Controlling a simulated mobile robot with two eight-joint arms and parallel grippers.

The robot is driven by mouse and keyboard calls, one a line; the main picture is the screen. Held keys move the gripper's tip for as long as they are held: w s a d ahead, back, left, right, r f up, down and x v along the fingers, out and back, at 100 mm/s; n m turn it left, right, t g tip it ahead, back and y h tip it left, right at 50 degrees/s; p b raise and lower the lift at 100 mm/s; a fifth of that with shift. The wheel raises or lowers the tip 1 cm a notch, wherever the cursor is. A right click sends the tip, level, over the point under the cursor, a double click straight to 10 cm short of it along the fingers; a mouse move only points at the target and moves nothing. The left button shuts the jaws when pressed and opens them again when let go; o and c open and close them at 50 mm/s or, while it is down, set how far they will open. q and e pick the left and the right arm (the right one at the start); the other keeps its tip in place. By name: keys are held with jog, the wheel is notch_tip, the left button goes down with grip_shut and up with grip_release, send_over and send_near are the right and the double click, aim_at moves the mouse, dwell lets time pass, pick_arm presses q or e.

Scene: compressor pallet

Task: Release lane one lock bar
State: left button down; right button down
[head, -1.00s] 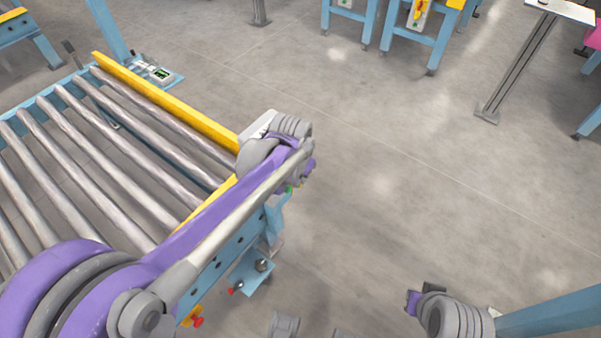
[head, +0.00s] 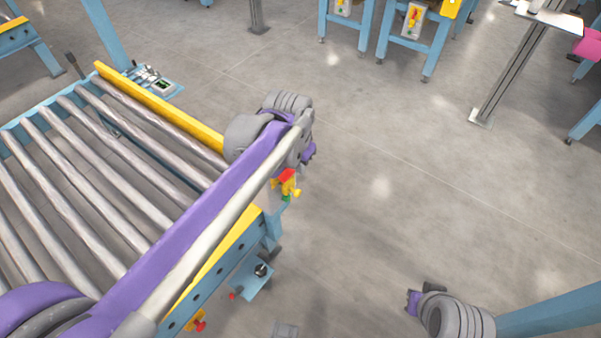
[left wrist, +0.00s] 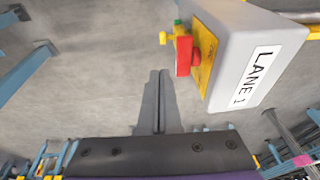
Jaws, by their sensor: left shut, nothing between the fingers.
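The lane one lock housing, a grey box labelled LANE 1 (left wrist: 245,65), hangs at the upper right in the left wrist view. Its yellow face carries a red block (left wrist: 184,56) with a yellow knob and a green piece at its left. The same red, yellow and green fitting (head: 287,184) shows in the head view just below the end of my left arm. My left gripper (left wrist: 160,72) is shut and empty, below and left of the red block and apart from it. In the head view my left wrist (head: 308,152) hides its fingers. My right gripper (head: 412,302) is at the lower right; its jaw state is unclear.
A roller conveyor (head: 98,145) with a yellow side rail (head: 160,105) fills the left. A blue bracket (head: 252,276) sticks out below its end. Blue stands (head: 410,55) and a grey post (head: 512,75) stand at the back. The floor in the middle is clear.

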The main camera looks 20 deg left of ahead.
pick_arm(q)
jog(key=shift+v, duration=1.05)
jog(key=s+a+n+t+p, duration=0.1)
jog(key=s+a+n+p, duration=0.1)
jog(key=s, duration=0.7)
jog(key=s+a+f+n+t+p, duration=0.1)
jog(key=s+a+p, duration=0.1)
jog(key=s+p, duration=0.3)
jog(key=s, duration=0.4)
jog(key=shift+f+n+t, duration=0.3)
jog(key=shift+n, duration=0.1)
jog(key=shift+r, duration=0.1)
